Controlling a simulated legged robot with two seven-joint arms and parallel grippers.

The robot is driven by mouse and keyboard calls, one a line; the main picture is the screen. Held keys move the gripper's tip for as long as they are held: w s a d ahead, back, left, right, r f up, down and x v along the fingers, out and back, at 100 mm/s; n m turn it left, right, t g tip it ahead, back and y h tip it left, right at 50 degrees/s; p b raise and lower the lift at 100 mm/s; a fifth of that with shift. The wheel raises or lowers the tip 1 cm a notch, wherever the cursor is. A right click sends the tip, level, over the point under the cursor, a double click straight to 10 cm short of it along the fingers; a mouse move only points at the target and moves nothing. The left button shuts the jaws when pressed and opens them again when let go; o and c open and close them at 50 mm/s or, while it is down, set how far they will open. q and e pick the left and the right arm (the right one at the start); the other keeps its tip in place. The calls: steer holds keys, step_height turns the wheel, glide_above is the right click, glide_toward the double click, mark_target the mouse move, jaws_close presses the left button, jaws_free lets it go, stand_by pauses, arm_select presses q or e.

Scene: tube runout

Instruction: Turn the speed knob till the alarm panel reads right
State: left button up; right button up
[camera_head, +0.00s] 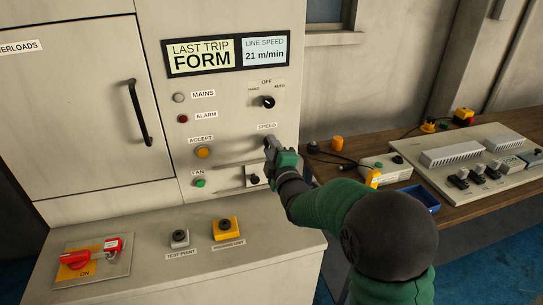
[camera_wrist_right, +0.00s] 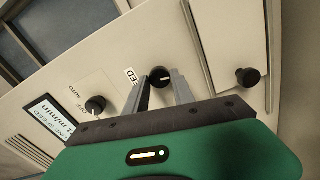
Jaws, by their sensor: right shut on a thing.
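The alarm panel display (camera_head: 200,56) reads "LAST TRIP FORM", and the line speed display (camera_head: 264,53) beside it reads "21 m/min". The black speed knob (camera_wrist_right: 160,77) sits between the two fingertips of my right gripper (camera_wrist_right: 159,80) in the right wrist view. The gripper is shut on the knob, beside the partly covered "SPEED" label. In the head view my right gripper (camera_head: 272,150) hides the knob below its SPEED label (camera_head: 267,126). My left gripper is not in view.
The HAND/OFF/AUTO switch (camera_head: 268,102) is above. MAINS (camera_head: 179,98) and ALARM (camera_head: 183,118) lamps, an ACCEPT button (camera_head: 203,152) and a FAN button (camera_head: 200,183) are left of my gripper. A wooden bench (camera_head: 460,205) with equipment stands right.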

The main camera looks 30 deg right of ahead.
steer(key=shift+a+f+n+b, duration=0.15)
steer(key=shift+f+n+b, duration=0.25)
steer(key=shift+n, duration=0.5)
steer(key=o, duration=0.8)
steer(key=shift+r+p, duration=0.15)
steer(key=shift+p, duration=0.2)
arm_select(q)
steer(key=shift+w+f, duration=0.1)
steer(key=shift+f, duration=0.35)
arm_select(e)
steer(key=o, duration=0.3)
steer(key=shift+w, duration=0.1)
steer(key=shift+r, duration=0.1)
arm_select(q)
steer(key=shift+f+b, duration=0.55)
arm_select(e)
steer(key=v, duration=0.6)
